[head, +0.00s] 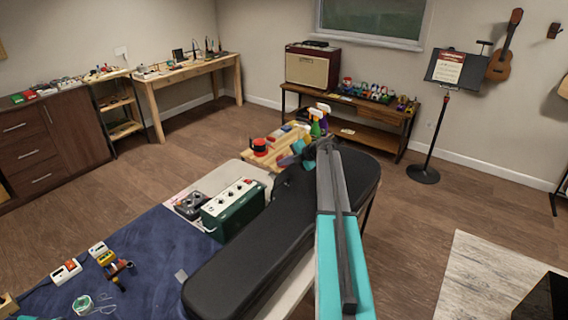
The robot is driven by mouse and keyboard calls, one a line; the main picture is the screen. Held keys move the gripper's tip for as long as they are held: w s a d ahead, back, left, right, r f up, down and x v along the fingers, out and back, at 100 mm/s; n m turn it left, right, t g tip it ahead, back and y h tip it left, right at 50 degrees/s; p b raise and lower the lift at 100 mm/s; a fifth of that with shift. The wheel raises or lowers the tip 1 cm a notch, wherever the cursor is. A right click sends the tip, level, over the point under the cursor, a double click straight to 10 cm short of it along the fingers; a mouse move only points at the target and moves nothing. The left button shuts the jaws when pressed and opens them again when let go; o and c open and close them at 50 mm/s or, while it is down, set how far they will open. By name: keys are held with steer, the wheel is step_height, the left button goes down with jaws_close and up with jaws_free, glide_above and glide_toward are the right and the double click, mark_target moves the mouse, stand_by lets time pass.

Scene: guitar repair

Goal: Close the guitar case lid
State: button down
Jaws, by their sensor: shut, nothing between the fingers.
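The black guitar case (247,255) lies lengthwise on the table in the head view, running from the front toward the back right. Its smooth, dark lid looks down flat over the case. I cannot tell whether the seam is fully shut. My arm reaches over the case and hides part of its right side.
A green amplifier box (233,208) and a grey pedal (191,205) stand left of the case. Small pedals (66,271) and tools lie on the blue cloth (150,255). Spray bottles (316,122) stand behind. A music stand (446,75) is at right, with open floor around it.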

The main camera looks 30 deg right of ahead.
steer(key=shift+r+p, duration=1.2)
steer(key=shift+r, duration=0.4)
step_height(320, 180, up, 10)
steer(key=b, duration=0.3)
steer(key=shift+f, duration=0.1)
